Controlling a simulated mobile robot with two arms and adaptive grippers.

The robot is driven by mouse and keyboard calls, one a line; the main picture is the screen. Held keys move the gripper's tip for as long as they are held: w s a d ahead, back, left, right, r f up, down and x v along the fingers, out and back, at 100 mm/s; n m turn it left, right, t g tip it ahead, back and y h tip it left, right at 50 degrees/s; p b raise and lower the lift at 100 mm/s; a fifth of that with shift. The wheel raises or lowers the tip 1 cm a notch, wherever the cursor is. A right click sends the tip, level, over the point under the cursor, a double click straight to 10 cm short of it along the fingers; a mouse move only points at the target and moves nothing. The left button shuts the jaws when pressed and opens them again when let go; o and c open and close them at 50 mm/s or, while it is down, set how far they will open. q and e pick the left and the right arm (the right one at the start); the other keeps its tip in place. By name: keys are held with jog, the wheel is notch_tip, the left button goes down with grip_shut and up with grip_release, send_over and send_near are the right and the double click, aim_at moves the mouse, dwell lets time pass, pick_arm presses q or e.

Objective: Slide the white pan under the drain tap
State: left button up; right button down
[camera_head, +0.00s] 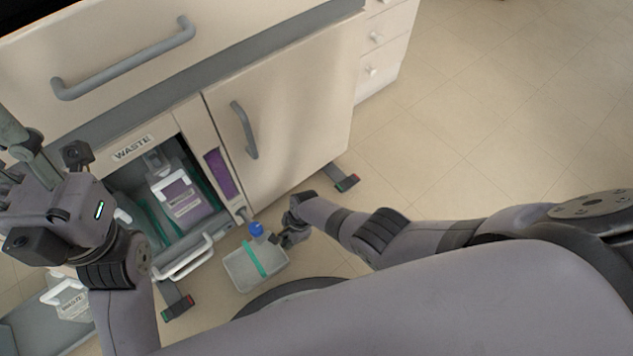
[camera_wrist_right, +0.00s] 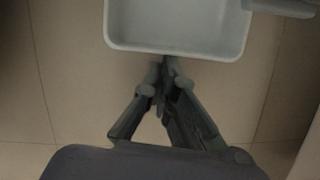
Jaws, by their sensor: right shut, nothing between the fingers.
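My right gripper (camera_head: 290,235) is shut and empty at the pan's right side. In the right wrist view, the closed fingertips (camera_wrist_right: 161,76) are at the rim of the pan (camera_wrist_right: 178,25), touching or almost touching. My left arm is at the left; its fingers are not clear.
The cabinet (camera_head: 290,130) has an open waste bay holding a purple-labelled container (camera_head: 180,196) on a pull-out with a white handle (camera_head: 186,262). Cabinet feet (camera_head: 345,178) and (camera_head: 176,302) stand on either side. A grey waste bin (camera_head: 40,318) is at lower left. Floor at the right is clear.

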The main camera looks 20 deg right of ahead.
jog(key=shift+r, duration=0.1)
jog(key=v, duration=1.1)
jog(key=shift+r, duration=0.35)
jog(key=shift+d, duration=0.1)
